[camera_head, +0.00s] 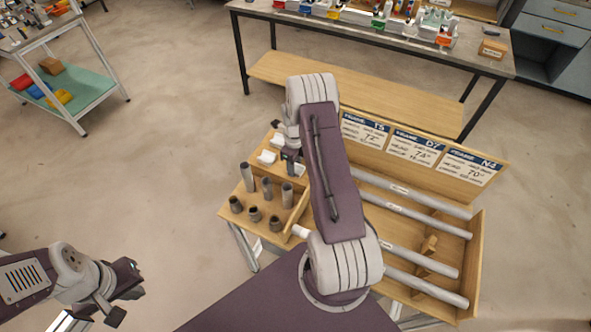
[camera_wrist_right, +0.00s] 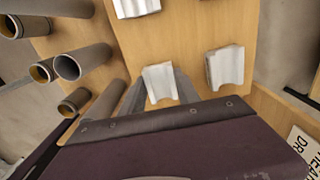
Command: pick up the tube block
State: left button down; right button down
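In the right wrist view, a white tube block (camera_wrist_right: 161,83) with a hollowed end lies between the two grey fingers of my right gripper (camera_wrist_right: 160,88). The fingers run close along both its sides; whether they press on it is not clear. Two more white blocks (camera_wrist_right: 225,67) (camera_wrist_right: 136,7) lie on the wooden board apart from the gripper. In the head view, white blocks (camera_head: 266,157) show in the tray's back left part, beside my right gripper (camera_head: 290,161), which my arm partly hides. My left gripper (camera_head: 124,293) is open and empty, low at the left, away from the tray.
Several grey tube pieces (camera_head: 247,177) stand upright in the tray's left part, close to my right gripper. Long grey tubes (camera_head: 415,192) lie in the right part. Label cards (camera_head: 413,148) stand along the back board. A workbench (camera_head: 380,35) is behind.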

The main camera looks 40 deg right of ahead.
aim_at(297, 170)
jog(key=shift+s, duration=0.1)
jog(key=shift+r, duration=0.15)
jog(key=shift+r, duration=0.3)
jog(key=r, duration=0.1)
jog(key=r+b, duration=0.1)
jog(key=r, duration=0.1)
jog(key=shift+s+d+r, duration=0.3)
jog(key=shift+s+r, duration=0.1)
jog(key=s+d+r+b, duration=0.2)
jog(key=s+d+r, duration=0.2)
jog(key=s, duration=0.5)
notch_tip(297, 170, up, 2)
jog(key=shift+s+d+r, duration=0.2)
jog(key=shift+s+d, duration=0.05)
jog(key=shift+s, duration=0.05)
